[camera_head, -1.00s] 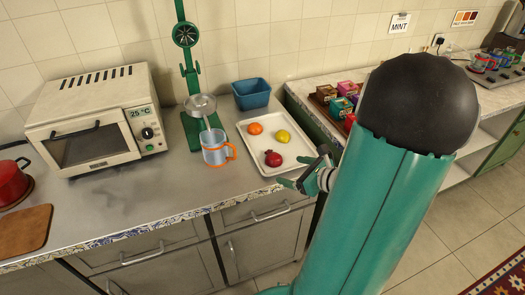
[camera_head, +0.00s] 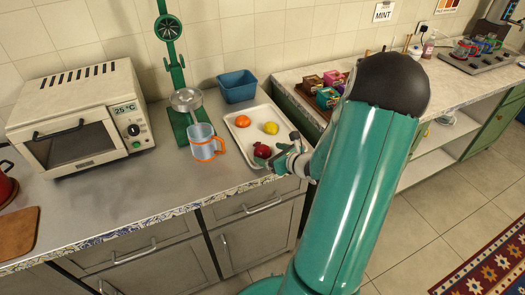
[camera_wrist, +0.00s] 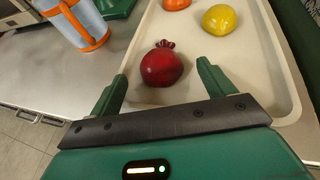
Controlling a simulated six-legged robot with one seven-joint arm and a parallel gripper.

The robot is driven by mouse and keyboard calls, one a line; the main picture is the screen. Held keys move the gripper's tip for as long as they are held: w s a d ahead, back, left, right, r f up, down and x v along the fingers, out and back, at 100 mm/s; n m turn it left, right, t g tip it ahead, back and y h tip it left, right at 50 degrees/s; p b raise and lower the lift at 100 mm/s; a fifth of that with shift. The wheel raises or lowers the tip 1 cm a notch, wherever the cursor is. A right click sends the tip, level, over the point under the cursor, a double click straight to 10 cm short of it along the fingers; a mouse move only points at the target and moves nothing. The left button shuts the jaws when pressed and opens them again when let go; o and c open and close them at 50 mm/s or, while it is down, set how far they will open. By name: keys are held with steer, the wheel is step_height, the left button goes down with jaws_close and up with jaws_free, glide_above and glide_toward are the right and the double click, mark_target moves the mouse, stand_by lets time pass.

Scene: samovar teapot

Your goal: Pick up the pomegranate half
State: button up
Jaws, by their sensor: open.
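The pomegranate half (camera_head: 262,150) is dark red and lies on the white tray (camera_head: 243,147), near its front end. In the wrist view the pomegranate half (camera_wrist: 162,65) sits just ahead of my gripper (camera_wrist: 162,82), with its crown pointing away. My gripper is open, with one green finger on each side and the fruit roughly centred between them, slightly beyond the tips. In the head view my gripper (camera_head: 282,152) is at the tray's right edge, right beside the fruit. Its cut face is not visible.
An orange fruit (camera_head: 242,121) and a yellow lemon (camera_head: 271,128) lie farther back on the tray. A clear mug with orange trim (camera_head: 203,142) stands left of the tray. A green press (camera_head: 186,110) and a blue bin (camera_head: 237,87) stand behind.

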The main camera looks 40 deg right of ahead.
mark_target(263, 150)
steer(key=shift+x, duration=1.2)
steer(key=c, duration=1.1)
steer(key=shift+r, duration=0.15)
